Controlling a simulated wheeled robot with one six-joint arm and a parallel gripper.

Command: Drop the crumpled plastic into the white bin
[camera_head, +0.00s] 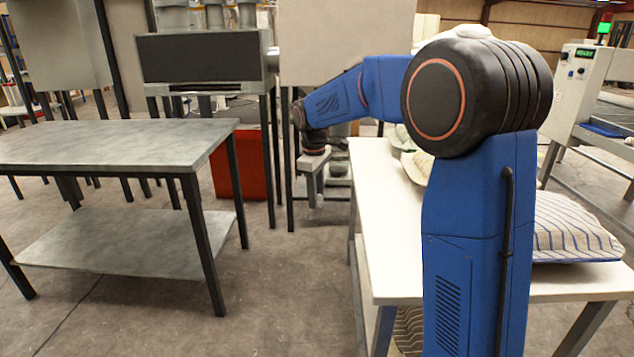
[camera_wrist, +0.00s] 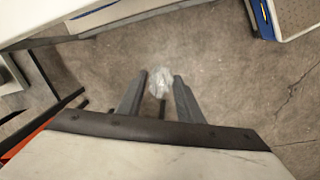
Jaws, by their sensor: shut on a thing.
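The crumpled plastic (camera_wrist: 160,82) is a small, clear, whitish lump between the fingertips of my gripper (camera_wrist: 158,92) in the wrist view. My gripper is shut on it and holds it over the concrete floor. In the head view my gripper (camera_head: 314,190) points down in the gap between the grey table and the white table. The plastic cannot be made out in the head view. I cannot make out a white bin in either view.
A grey two-level table (camera_head: 110,143) stands left, a white table (camera_head: 385,215) right. A striped pillow (camera_head: 570,232) lies on the white table. A machine (camera_head: 585,85) stands far right. Floor between the tables is clear.

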